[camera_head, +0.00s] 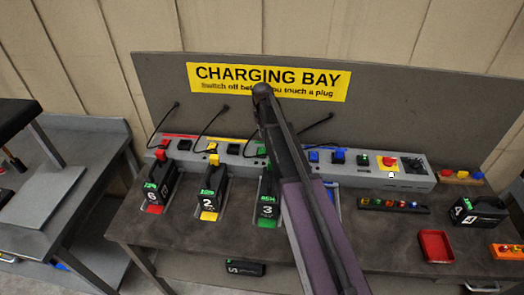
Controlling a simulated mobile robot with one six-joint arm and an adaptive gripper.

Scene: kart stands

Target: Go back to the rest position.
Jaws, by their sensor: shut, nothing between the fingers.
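My arm (312,210) reaches up from the bottom edge across the middle of the head view. It ends in a dark rounded part (262,92) in front of the yellow charging bay sign (300,82). I cannot make out my gripper or its fingers in this view. The arm hides part of the bench behind it, including the area right of battery 3 (268,198).
On the workbench (330,270) stand a red-marked battery (160,185), battery 2 (212,190) and battery 4 (476,210). A grey charger strip (405,178) with switches runs along the back. A red tray (435,246) lies at right. Another table (80,165) stands left.

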